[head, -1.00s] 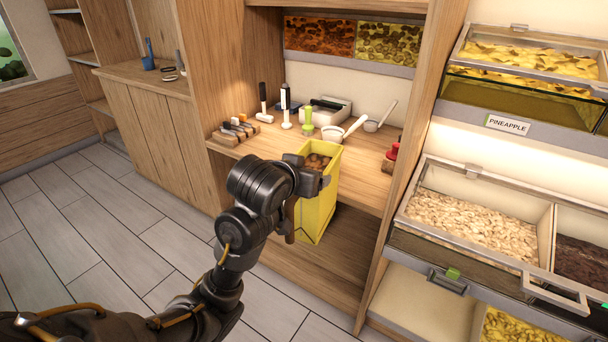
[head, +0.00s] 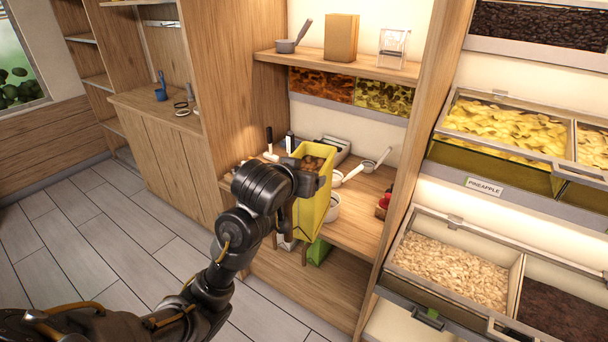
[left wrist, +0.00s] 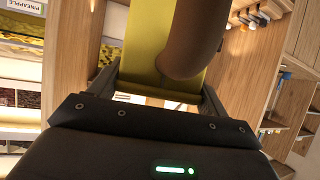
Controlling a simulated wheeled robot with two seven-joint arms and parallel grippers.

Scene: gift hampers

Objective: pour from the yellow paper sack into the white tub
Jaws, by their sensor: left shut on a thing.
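The yellow paper sack (head: 317,205) is held roughly upright at the front of the shelf counter, with brown pieces (head: 316,163) in its open top. My left gripper (head: 308,182) is shut on its upper part. In the left wrist view, the sack (left wrist: 147,40) fills the space between the fingers, with a rounded brown shape (left wrist: 192,45) in front of it. A white round vessel (head: 333,208), probably the white tub, shows just behind the sack's right edge. Most of it is hidden, so its contents cannot be seen. My right gripper is out of view.
The wooden counter (head: 362,232) bears scoops (head: 372,163), tools and a red item (head: 384,202) at right. A shelf (head: 345,66) hangs above. A green box (head: 318,251) shows below the sack. Food bins (head: 455,270) stand at right; the floor at left is clear.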

